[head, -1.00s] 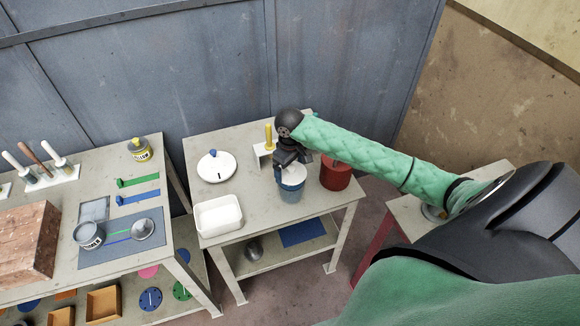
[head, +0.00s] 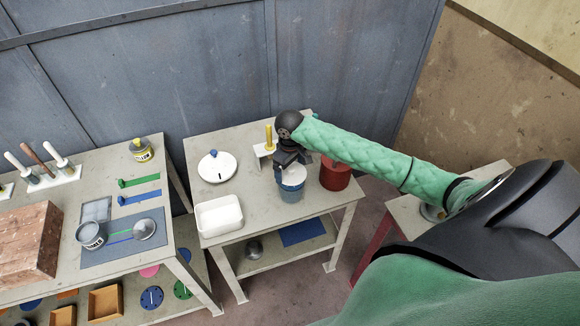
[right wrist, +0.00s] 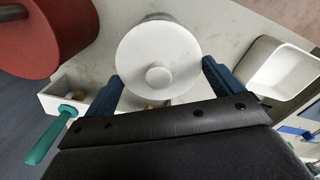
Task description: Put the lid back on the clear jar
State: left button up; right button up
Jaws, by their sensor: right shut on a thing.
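A white round lid with a small knob (right wrist: 160,45) lies between the blue fingers of my right gripper (right wrist: 161,72). The gripper is shut on the lid. In the head view my right gripper (head: 290,168) points down over a bluish see-through jar (head: 291,192) near the front of the middle table. The lid is at the jar's mouth; whether it rests on the rim or hangs just above cannot be told. My left gripper is not in view.
A red canister (head: 335,175) stands close to the right of the jar. A small white stand with a yellow-handled tool (head: 268,138) is behind it. A white tray (head: 219,215) and a white round dish (head: 216,167) sit to the left, with free tabletop between.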

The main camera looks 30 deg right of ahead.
dwell(0.3)
jog(key=o, duration=0.6)
jog(key=shift+o, duration=0.2)
jog(key=shift+r, duration=0.1)
jog(key=shift+r+p, duration=0.95)
jog(key=shift+r, duration=2.45)
grip_shut()
